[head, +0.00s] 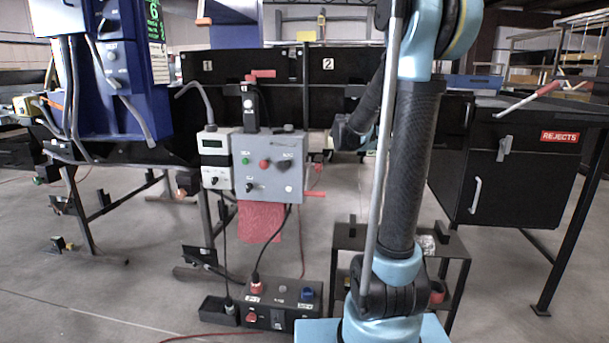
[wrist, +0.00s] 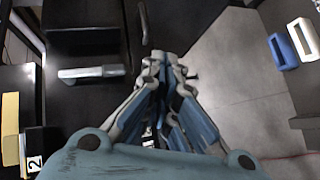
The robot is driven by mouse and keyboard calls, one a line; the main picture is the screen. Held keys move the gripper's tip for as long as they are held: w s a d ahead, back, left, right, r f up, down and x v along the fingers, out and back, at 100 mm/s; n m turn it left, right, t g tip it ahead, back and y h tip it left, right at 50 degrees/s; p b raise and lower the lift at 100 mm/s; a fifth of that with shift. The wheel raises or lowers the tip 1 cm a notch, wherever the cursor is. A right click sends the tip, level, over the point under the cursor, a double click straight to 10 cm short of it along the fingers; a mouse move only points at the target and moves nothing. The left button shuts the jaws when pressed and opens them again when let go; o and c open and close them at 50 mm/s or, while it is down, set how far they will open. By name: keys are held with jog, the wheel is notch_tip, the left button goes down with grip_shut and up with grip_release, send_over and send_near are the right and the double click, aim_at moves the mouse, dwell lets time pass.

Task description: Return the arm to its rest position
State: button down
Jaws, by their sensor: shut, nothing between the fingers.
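My gripper (wrist: 165,62) shows in the wrist view with its blue and grey fingers drawn together at the tips. It is shut and holds nothing. In the head view my blue and black arm (head: 412,160) rises from its base at the bottom right of centre, bends at the top and comes back down behind itself. The fingers cannot be made out in the head view. In the wrist view a black panel with a light handle (wrist: 95,72) lies to the left of the fingertips, seemingly apart from them.
A grey control box (head: 268,185) with buttons stands left of my arm. A black power box (head: 280,308) sits on the floor with cables. A black REJECTS cabinet (head: 505,165) stands at right. A low black cart (head: 345,240) is close behind my arm. Open floor lies at lower left.

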jog(key=s+a+f+m+g+y, duration=0.1)
jog(key=s+a+f+g+y, duration=0.15)
jog(key=s+f, duration=0.45)
jog(key=s+a+f+m+g+y, duration=0.1)
jog(key=s+f+m+y, duration=0.15)
jog(key=s, duration=0.95)
jog(key=s+a+f+g+y, duration=0.1)
jog(key=s+a+f+y, duration=0.2)
jog(key=s+a+f, duration=0.3)
jog(key=s+a+f+y, duration=0.4)
jog(key=s+a+f, duration=0.2)
jog(key=s, duration=0.6)
jog(key=shift+s+a+f+m+g, duration=0.2)
jog(key=shift+s+f+m+g, duration=0.1)
jog(key=shift+f+m+g, duration=0.05)
jog(key=shift+w+f, duration=0.2)
jog(key=shift+w, duration=0.25)
jog(key=c, duration=2.3)
grip_release()
